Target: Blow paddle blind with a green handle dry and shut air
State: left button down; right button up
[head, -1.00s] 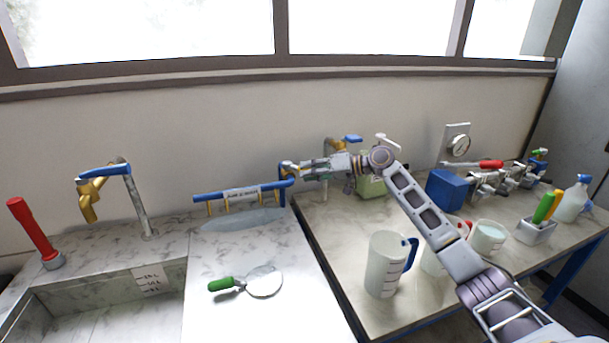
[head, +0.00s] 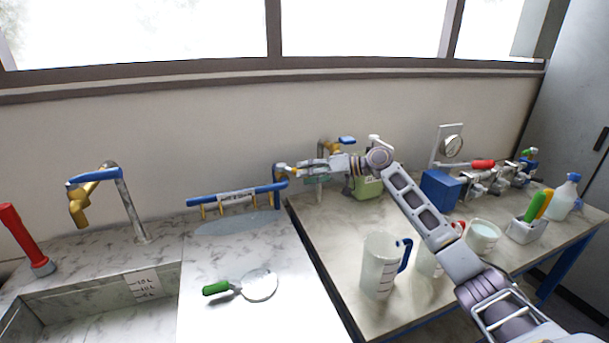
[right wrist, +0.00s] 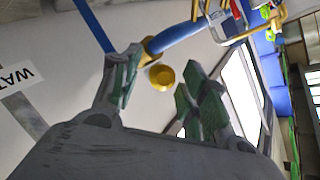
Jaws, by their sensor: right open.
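The paddle blind with a green handle (head: 214,288) lies flat on the pale marbled counter, its round grey disc (head: 261,285) to the right. Behind it is the blue air pipe (head: 240,194) with several small brass nozzles and a label. My right gripper (head: 290,171) is at the pipe's raised right end. In the right wrist view the gripper (right wrist: 163,88) is open. A round brass knob (right wrist: 161,77) shows between its fingers, beside the curved blue pipe (right wrist: 180,32). Contact cannot be told. My left gripper is out of view.
A marbled sink (head: 90,312) and a brass tap with a blue lever (head: 92,178) are at left. The right bench holds a large jug (head: 380,265), a blue box (head: 438,188) and a spray bottle (head: 565,198). The counter around the blind is clear.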

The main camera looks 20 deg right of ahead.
jog(key=v, duration=1)
jog(key=shift+s+d, duration=0.2)
jog(key=shift+d, duration=0.05)
